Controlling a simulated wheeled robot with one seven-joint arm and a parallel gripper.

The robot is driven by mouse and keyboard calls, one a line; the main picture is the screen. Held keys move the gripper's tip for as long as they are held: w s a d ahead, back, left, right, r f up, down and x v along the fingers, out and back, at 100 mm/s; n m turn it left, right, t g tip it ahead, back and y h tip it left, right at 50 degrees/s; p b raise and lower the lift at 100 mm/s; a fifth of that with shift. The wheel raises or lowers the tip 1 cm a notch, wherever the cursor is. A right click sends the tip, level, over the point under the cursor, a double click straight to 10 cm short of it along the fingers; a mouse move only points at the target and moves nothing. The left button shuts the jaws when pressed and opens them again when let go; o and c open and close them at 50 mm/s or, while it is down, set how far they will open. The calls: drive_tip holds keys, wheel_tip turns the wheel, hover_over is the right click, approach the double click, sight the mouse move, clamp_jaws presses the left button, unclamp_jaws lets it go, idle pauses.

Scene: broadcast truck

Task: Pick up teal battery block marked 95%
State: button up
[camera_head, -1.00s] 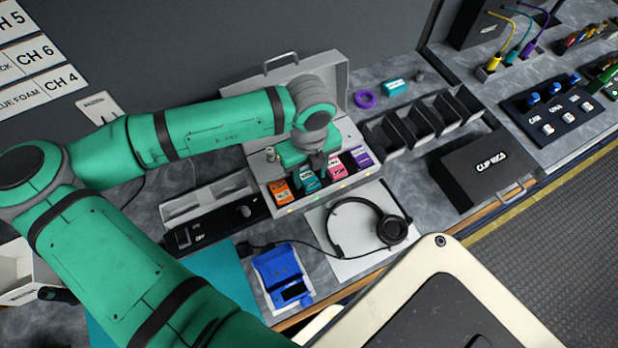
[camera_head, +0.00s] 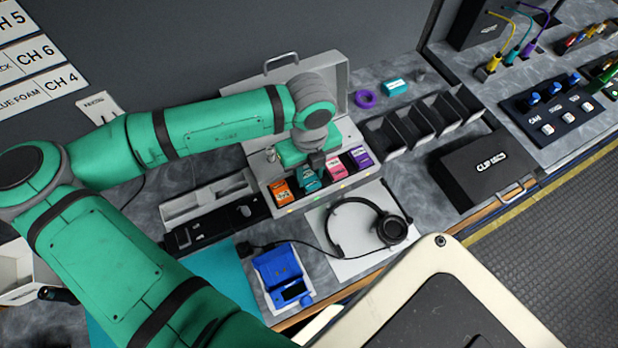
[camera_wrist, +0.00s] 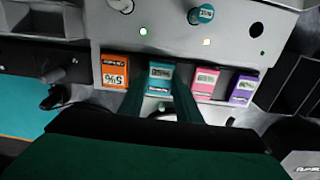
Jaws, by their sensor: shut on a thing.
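The teal battery block (camera_head: 309,183) stands in the grey charger case between an orange block (camera_head: 282,192) and a pink block (camera_head: 336,169). In the wrist view the teal block (camera_wrist: 160,76) shows a white label reading upside down, and the orange block (camera_wrist: 115,72) is beside it. My gripper (camera_wrist: 160,95) is shut on the teal block, with one finger at each side of it. In the head view my gripper (camera_head: 316,160) comes down from above and hides part of the block. I cannot tell whether the block is lifted from its slot.
A purple block (camera_head: 359,158) stands beyond the pink one, close by. The case's lid (camera_head: 338,75) stands open behind. A headset (camera_head: 390,228) lies in front on a white sheet. Empty dark bins (camera_head: 425,120) stand to the right.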

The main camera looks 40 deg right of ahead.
sight(309, 178)
drive_tip(key=shift+r, duration=3.25)
